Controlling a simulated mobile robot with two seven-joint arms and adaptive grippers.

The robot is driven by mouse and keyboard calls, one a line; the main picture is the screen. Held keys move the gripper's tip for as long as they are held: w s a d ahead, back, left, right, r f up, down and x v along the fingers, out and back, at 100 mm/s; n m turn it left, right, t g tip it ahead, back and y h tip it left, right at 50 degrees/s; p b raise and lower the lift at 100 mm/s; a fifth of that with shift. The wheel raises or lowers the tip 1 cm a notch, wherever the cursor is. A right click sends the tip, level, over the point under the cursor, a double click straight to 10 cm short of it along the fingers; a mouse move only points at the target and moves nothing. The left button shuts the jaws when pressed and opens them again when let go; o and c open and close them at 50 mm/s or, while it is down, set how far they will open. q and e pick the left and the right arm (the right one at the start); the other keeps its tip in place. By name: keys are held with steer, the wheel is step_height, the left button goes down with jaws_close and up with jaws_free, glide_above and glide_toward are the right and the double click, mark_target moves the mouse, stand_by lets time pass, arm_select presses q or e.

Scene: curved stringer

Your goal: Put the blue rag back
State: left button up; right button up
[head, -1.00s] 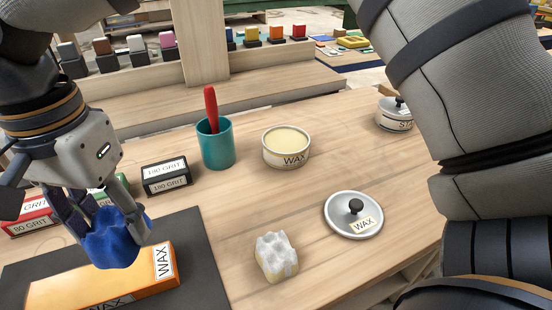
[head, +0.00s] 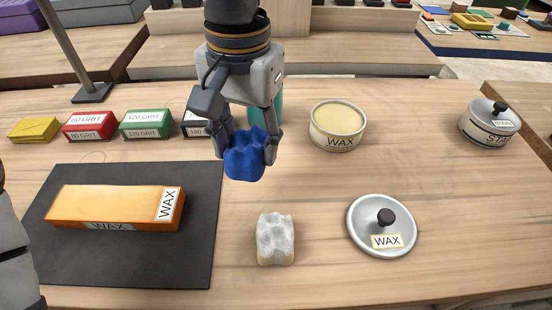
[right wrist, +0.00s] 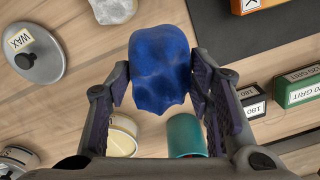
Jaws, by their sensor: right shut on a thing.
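The blue rag (head: 245,155) is a crumpled bundle held between the fingers of my right gripper (head: 249,136). In the head view it appears beyond the right edge of the dark mat (head: 212,215), in front of the partly hidden teal cup (head: 266,108). The right wrist view shows the rag (right wrist: 160,68) pinched from both sides by my right gripper (right wrist: 161,88). It seems to be held above the table. My left gripper is not in view.
An orange WAX block (head: 100,205) lies on the mat. A pale crumpled rag (head: 275,240), a WAX lid (head: 381,225) and an open WAX tin (head: 337,125) are to the right. Grit boxes (head: 146,124) line the back left. A STAIN tin (head: 489,124) stands far right.

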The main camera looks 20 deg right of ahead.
glide_above(273, 174)
steer(key=f, duration=0.5)
steer(key=shift+s+a+f, duration=0.2)
steer(key=shift+a+f, duration=0.05)
steer(key=shift+f, duration=0.15)
steer(key=f, duration=0.3)
steer(key=shift+w+d+b, duration=0.2)
steer(key=shift+d+b, duration=0.15)
steer(key=shift+b, duration=0.05)
steer(key=shift+f, duration=0.35)
steer(key=shift+f, duration=0.1)
steer(key=o, duration=1.1)
step_height(273, 174, up, 12)
steer(key=shift+p, duration=0.45)
